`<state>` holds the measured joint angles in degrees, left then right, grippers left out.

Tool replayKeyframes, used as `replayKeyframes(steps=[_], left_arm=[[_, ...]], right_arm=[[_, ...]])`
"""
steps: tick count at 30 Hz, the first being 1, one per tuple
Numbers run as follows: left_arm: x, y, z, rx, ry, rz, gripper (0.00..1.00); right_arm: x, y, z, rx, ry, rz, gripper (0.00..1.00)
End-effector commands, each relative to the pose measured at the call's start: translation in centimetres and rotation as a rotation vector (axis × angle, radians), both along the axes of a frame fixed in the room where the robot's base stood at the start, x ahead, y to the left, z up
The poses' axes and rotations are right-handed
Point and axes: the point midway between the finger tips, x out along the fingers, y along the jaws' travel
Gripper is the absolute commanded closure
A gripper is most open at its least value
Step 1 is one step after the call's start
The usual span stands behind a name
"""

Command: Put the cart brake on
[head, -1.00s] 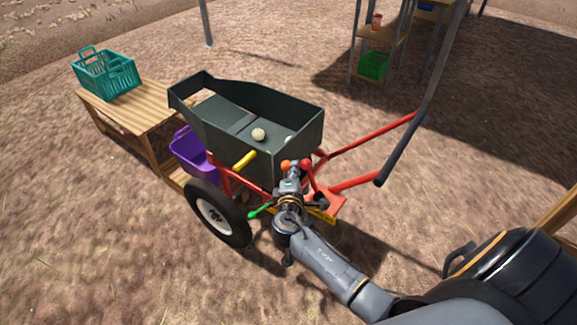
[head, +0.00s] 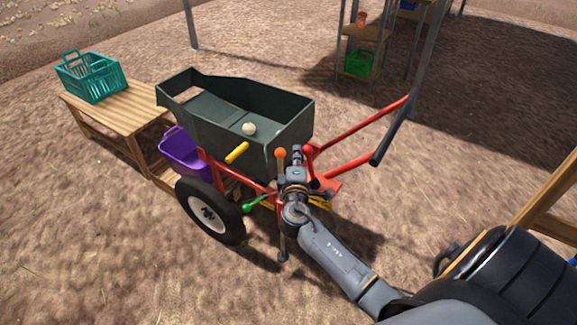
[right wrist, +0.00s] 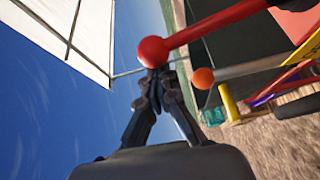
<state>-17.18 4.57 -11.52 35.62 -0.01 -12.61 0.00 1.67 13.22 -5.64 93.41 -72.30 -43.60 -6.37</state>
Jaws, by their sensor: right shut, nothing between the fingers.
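The cart (head: 225,110) has a dark green hopper on a red frame. Levers with an orange knob (head: 281,153), a red knob (head: 309,150), a green handle (head: 252,205) and a yellow handle (head: 237,153) show on it; which one is the brake is not marked. My right gripper (head: 297,152) is shut and empty, between the orange and red knobs. In the right wrist view its fingertips (right wrist: 156,74) are right at the red knob (right wrist: 152,51); contact is unclear. The orange knob (right wrist: 203,78) is beside them. My left gripper is not in view.
A black wheel (head: 210,212) is on the cart's near side. A wooden bench (head: 122,115) with a teal crate (head: 90,75) stands at left, with a purple crate (head: 182,150) by the cart. Red bars (head: 360,125) extend right. The near-left ground is clear.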

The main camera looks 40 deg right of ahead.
Motion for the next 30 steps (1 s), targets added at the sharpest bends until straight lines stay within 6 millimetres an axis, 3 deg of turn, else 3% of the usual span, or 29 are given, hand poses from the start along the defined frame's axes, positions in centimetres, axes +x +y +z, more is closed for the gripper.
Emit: replayKeyframes(steps=[1,3,18,30], left_arm=[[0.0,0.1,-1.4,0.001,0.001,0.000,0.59],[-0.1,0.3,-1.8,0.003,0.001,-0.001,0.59],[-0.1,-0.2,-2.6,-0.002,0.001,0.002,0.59],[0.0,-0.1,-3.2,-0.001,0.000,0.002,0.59]], right_arm=[[-0.4,-0.6,-0.7,0.015,-0.037,-0.004,1.00],[-0.9,-1.0,-0.1,0.015,-0.039,-0.003,1.00],[-5.8,-3.0,0.3,0.014,-0.032,-0.001,1.00],[-7.6,-3.8,-0.1,0.015,-0.033,-0.002,1.00]])
